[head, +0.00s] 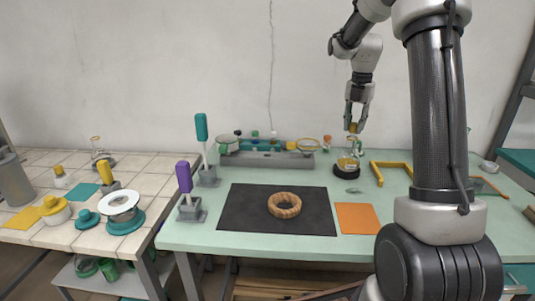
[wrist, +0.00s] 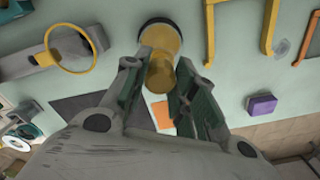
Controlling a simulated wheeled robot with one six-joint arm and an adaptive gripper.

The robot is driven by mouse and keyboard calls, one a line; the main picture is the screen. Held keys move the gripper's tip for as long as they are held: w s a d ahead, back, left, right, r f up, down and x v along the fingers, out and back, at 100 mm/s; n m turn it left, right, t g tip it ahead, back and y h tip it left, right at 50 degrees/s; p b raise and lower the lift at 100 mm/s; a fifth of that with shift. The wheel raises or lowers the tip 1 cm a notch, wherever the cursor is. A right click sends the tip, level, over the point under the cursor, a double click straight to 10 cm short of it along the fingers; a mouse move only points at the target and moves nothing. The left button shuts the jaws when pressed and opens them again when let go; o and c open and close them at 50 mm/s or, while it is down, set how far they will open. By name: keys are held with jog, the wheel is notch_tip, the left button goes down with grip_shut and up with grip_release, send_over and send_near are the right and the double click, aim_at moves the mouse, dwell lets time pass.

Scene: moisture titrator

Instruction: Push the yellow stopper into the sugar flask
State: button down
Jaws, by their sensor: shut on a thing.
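My gripper (head: 356,125) points down at the back right of the green table, its fingers shut on the yellow stopper (head: 352,128). In the wrist view the stopper (wrist: 160,76) sits between the two fingertips (wrist: 160,92). A clear flask with yellow contents (head: 347,163), which looks like the sugar flask, stands upright on a round black base (head: 346,172) just below the gripper. In the wrist view the flask (wrist: 157,38) shows right behind the stopper, partly hidden by it. I cannot tell whether the stopper touches the flask's mouth.
A yellow angled frame (head: 390,166) stands right of the flask. A grey rack (head: 265,159) with a yellow ring (head: 307,144) stands to its left. In front are an orange sheet (head: 357,218) and a black mat (head: 245,208) with a wooden ring (head: 284,205). Another flask (head: 97,147) stands on the tiled table.

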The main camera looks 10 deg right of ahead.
jog(key=shift+f, duration=1.1)
jog(key=c, duration=1.1)
grip_release()
jog(key=shift+r, duration=0.1)
jog(key=shift+r, duration=3.9)
jog(key=shift+r, duration=0.1)
